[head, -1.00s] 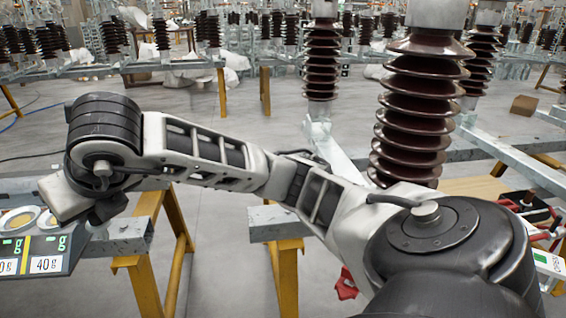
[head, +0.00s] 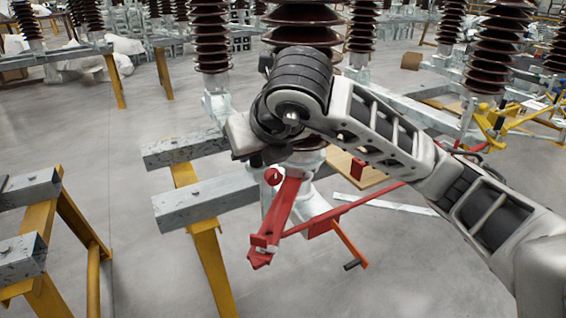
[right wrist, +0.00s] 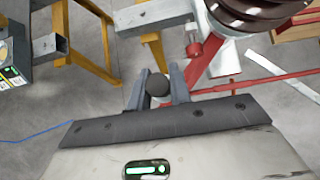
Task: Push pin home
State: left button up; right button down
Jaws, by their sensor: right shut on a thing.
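My right gripper (right wrist: 157,92) is shut on a dark, round-ended piece (right wrist: 157,84), which looks like the pin seen end-on. Its far end and shaft are hidden. A red lever linkage (head: 285,208) hangs at the foot of a brown insulator. The linkage also shows in the right wrist view (right wrist: 212,66), just beyond and to the right of the fingertips, with a small red cylindrical end (right wrist: 194,48). The held piece appears apart from it. In the head view my right wrist hides most of the gripper and its fingers. My left gripper is not in view.
Grey steel beams (head: 205,203) on yellow trestle legs (head: 210,260) stand left of the linkage. A brown ribbed insulator (right wrist: 255,14) rises close beside the gripper. A scale (right wrist: 14,55) is at the far left of the wrist view. The floor between the trestles is clear.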

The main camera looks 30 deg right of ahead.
aim_at(264, 168)
jog(key=shift+f, duration=0.55)
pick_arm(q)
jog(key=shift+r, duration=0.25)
pick_arm(e)
jog(key=shift+r, duration=0.15)
